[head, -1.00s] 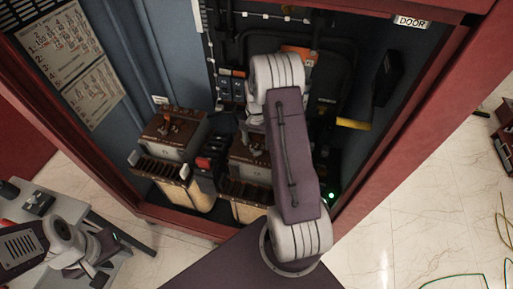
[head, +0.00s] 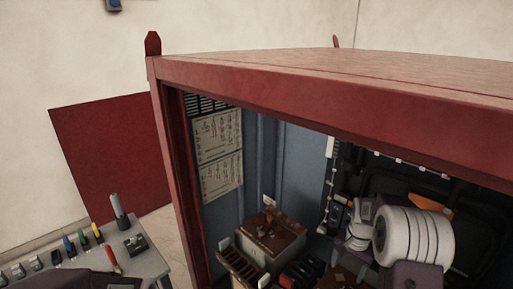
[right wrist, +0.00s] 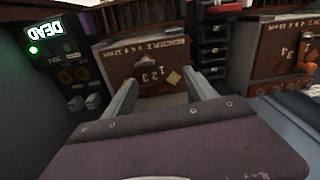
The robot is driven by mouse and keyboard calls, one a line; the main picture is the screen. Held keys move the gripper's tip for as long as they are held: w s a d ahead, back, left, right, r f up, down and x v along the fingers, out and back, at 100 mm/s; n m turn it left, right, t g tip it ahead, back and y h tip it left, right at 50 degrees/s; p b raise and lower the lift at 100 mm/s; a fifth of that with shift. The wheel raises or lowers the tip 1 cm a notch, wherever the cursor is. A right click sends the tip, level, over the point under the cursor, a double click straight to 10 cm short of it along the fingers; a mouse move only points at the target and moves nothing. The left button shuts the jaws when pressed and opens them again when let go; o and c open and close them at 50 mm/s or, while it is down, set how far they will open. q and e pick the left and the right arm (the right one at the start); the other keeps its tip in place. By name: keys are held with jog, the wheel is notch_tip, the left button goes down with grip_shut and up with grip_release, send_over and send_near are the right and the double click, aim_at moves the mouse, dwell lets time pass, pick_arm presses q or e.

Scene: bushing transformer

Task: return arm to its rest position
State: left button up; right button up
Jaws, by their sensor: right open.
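My right arm reaches into the red cabinet (head: 330,100) at the right of the head view, its pale ribbed wrist in front of the back wall. In the right wrist view my right gripper (right wrist: 163,95) is open, its two grey fingers apart with nothing between them. Beyond the fingers is the brown face of a transformer (right wrist: 148,68) marked 1 2 3; I cannot tell whether they touch it. Another transformer (right wrist: 280,60) stands to its right. In the head view a transformer (head: 272,240) sits left of my arm. My left gripper is not visible.
A panel with a lit DEAD sign (right wrist: 50,36) and green light is left of my right gripper. A dark unit (right wrist: 212,45) stands between the transformers. The cabinet's frame and roof edge surround my arm.

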jog(key=s+a+r+n, duration=0.2)
jog(key=s+a+n, duration=0.15)
jog(key=a, duration=0.35)
jog(key=s+a+r+n, duration=0.2)
jog(key=s+a, duration=0.3)
jog(key=a, duration=0.2)
jog(key=s+a+f+n, duration=0.1)
jog(key=s+f+n, duration=0.2)
jog(key=s, duration=0.4)
jog(key=shift+s+a+f+n+t, duration=0.25)
jog(key=shift+a+n+t, duration=0.05)
jog(key=shift+n, duration=0.15)
jog(key=shift+s, duration=0.1)
